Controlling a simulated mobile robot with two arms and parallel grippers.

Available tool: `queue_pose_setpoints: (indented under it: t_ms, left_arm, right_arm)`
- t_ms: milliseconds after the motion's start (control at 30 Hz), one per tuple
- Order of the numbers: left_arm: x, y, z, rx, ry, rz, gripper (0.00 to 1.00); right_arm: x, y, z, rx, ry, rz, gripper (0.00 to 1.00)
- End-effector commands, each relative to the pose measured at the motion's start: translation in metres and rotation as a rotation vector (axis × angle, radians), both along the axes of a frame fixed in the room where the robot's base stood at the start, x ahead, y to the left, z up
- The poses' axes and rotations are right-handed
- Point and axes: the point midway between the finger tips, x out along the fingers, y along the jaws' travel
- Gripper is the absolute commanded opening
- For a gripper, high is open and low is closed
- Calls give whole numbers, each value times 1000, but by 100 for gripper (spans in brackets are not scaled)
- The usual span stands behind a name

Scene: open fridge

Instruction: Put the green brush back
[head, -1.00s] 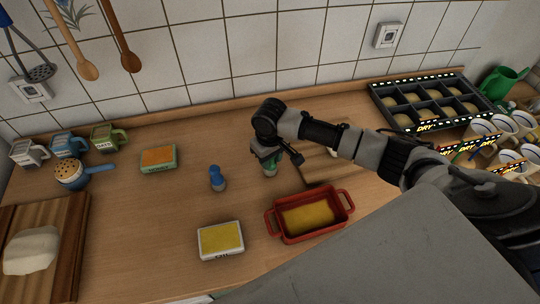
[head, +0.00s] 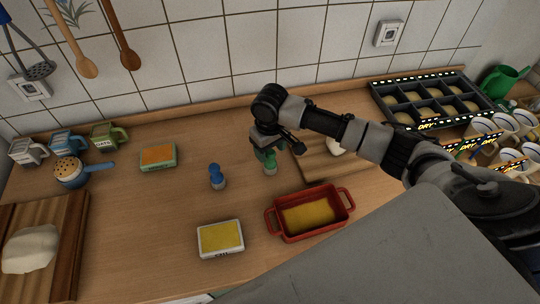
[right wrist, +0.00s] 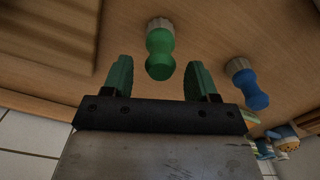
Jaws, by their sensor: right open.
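The green brush (head: 270,165) stands upright on the wooden counter, left of the cutting board at the back. It also shows in the right wrist view (right wrist: 160,52), with its green handle toward me and its pale bristle end on the counter. My right gripper (head: 268,148) is just above the brush in the head view. In the right wrist view the two green fingers (right wrist: 157,78) are spread apart, with the handle's end near the gap between their tips and a clear space on each side. The blue brush (head: 217,177) stands upright to the left. My left gripper is out of view.
A red dish (head: 309,236) with yellow contents and a white butter-like box (head: 220,239) stand in front. A green-edged box (head: 158,158) and mugs (head: 67,145) are at left. A dark compartment tray (head: 431,103) is at back right. The counter's middle left is clear.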

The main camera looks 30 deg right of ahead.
Motion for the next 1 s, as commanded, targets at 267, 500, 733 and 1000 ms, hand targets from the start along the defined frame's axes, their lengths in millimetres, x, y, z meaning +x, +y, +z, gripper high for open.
queue_pose_setpoints:
  t_ms: [267, 500, 733, 1000]
  left_arm:
    - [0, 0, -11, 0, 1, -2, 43]
    - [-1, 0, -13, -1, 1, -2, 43]
    - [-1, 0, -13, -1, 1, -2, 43]
    - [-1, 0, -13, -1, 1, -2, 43]
  right_arm:
    - [1, 0, 58, 1, -4, 0, 58]
    - [0, 0, 83, 0, 0, -1, 58]
    - [0, 0, 86, 1, 1, -1, 58]
    - [0, 0, 86, 1, 1, -1, 58]
